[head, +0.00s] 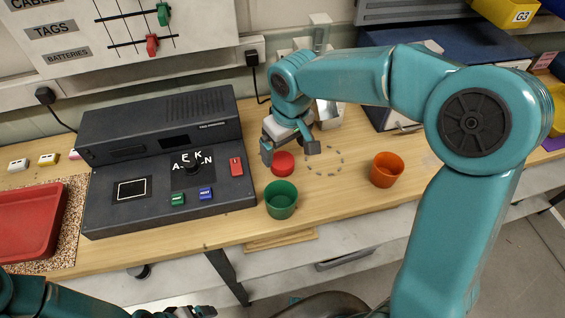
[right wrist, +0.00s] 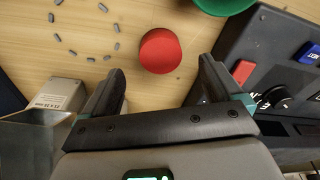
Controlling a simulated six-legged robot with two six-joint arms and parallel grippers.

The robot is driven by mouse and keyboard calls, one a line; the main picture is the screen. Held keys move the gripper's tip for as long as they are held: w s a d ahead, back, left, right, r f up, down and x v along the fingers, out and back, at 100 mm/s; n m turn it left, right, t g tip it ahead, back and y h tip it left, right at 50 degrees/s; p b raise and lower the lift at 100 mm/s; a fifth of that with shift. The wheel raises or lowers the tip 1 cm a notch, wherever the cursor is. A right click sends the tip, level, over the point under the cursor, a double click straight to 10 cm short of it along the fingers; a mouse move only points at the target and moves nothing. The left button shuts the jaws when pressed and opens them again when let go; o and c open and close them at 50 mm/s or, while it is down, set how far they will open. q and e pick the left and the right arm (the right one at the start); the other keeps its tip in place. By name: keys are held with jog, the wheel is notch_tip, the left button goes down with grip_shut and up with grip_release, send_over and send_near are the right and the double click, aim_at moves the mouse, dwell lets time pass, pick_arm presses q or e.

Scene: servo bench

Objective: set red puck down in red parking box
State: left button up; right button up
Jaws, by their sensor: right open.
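The red puck (head: 283,163) lies on the wooden bench, to the right of the dark console and behind the green cup. It also shows in the right wrist view (right wrist: 160,51). My right gripper (head: 290,150) is open and empty above the puck, its fingers apart to either side, and the puck lies just beyond the fingertips in the wrist view. A red tray (head: 28,222) is at the far left; I cannot tell whether it is the red parking box. My left gripper (head: 190,312) is only partly seen at the bottom edge.
The green cup (head: 281,200) stands close in front of the puck. An orange cup (head: 386,170) is to the right. A ring of small grey marks (head: 341,153) lies beside the puck. The dark console (head: 165,165) with buttons bounds the left side.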

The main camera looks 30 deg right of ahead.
aim_at(282, 160)
jog(key=f, duration=0.3)
jog(key=w+f, duration=0.1)
jog(key=f, duration=0.1)
jog(key=shift+f+p, duration=0.25)
jog(key=shift+p, duration=0.05)
jog(key=shift+s+a+r, duration=0.1)
jog(key=shift+s, duration=0.05)
jog(key=c, duration=1.1)
jog(key=shift+c, duration=0.3)
jog(key=shift+r, duration=0.1)
notch_tip(282, 160, up, 20)
jog(key=p, duration=0.1)
